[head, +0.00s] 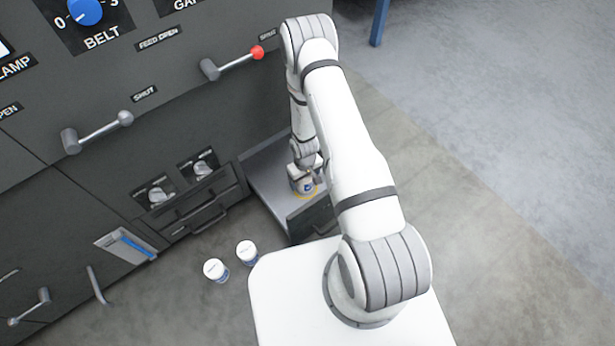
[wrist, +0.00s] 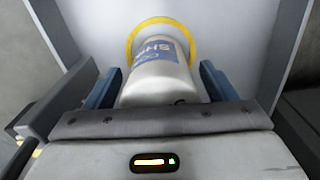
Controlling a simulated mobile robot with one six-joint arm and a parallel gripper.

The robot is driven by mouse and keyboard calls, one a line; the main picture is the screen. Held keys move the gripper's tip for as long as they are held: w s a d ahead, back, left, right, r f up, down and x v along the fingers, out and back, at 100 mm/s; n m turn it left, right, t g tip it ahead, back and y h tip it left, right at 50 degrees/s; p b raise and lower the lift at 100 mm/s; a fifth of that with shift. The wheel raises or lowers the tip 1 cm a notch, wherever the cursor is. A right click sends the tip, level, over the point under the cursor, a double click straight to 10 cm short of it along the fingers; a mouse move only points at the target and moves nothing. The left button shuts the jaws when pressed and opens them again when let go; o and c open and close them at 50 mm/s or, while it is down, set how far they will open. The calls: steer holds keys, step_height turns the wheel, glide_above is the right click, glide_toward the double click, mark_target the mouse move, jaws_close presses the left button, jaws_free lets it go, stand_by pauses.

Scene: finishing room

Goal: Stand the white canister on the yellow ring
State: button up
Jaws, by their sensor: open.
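The white canister (wrist: 160,72) with a blue label stands inside the open grey drawer, its far end within the yellow ring (wrist: 133,42). In the head view the canister (head: 303,185) looks upright, with the yellow ring (head: 313,194) showing around its base. My gripper (wrist: 160,76) is open, with one blue-grey finger on each side of the canister. A gap shows beside the right finger; contact at the left finger is hard to tell. The near part of the canister is hidden by the gripper body.
The drawer (head: 262,183) has raised walls close around my gripper. Two other white-lidded canisters (head: 215,270) (head: 247,253) stand left of the drawer. The dark cabinet has protruding levers (head: 97,131) (head: 235,63) and knobs.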

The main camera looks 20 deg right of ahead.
step_height(320, 180, up, 12)
steer(key=p, duration=1.1)
steer(key=shift+f, duration=0.1)
steer(key=shift+w+r, duration=0.15)
steer(key=shift+r, duration=0.35)
step_height(320, 180, up, 28)
steer(key=m, duration=0.2)
steer(key=s+d+r+m+t, duration=0.1)
steer(key=s+r, duration=1.8)
steer(key=r, duration=0.2)
steer(key=shift+r+m, duration=0.15)
steer(key=shift+m, duration=0.15)
